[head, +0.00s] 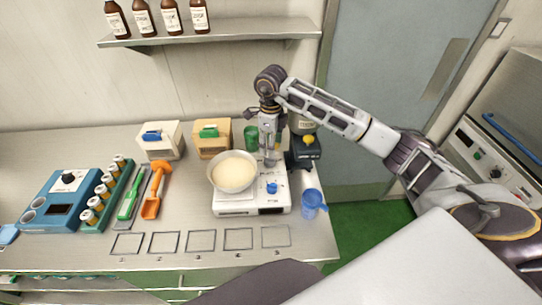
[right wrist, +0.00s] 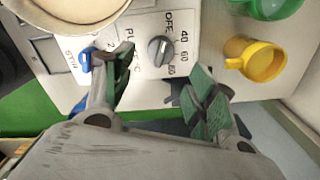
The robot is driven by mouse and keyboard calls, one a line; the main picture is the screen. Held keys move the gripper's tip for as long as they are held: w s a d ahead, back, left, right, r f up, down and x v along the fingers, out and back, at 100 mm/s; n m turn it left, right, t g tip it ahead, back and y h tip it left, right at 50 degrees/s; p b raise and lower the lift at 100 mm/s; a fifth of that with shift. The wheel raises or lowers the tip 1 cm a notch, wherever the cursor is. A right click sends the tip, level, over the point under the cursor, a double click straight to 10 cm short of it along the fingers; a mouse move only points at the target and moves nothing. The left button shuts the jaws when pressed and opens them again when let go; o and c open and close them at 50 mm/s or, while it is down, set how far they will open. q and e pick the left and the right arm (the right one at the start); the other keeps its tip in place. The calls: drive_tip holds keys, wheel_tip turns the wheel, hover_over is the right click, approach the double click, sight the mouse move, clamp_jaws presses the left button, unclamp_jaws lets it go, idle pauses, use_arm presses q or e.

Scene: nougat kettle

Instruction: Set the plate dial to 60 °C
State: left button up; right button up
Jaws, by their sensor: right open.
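The white hot plate unit (head: 235,207) stands on the bench with a pale-filled pan (head: 233,172) on its left part. In the right wrist view its panel (right wrist: 140,25) carries the grey plate dial (right wrist: 160,50), marked OFF, 40, 60 and 80. The dial's ridge slants toward the OFF side, but I cannot read its setting surely. The blue stir knob (right wrist: 84,66) is left of it and also shows in the head view (head: 272,188). My right gripper (right wrist: 163,88) is open and empty, pointing down over the panel, with the dial between and beyond its fingertips, apparently untouched. My left gripper is out of view.
A blue jug (head: 312,203) stands right of the plate. A yellow cup (right wrist: 258,60) is near my right fingers. Marked squares (head: 201,240) in front are empty.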

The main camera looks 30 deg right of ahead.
sight(270, 161)
drive_tip(key=shift+f+p, duration=0.6)
drive_tip(key=shift+f, duration=2.8)
drive_tip(key=c, duration=1)
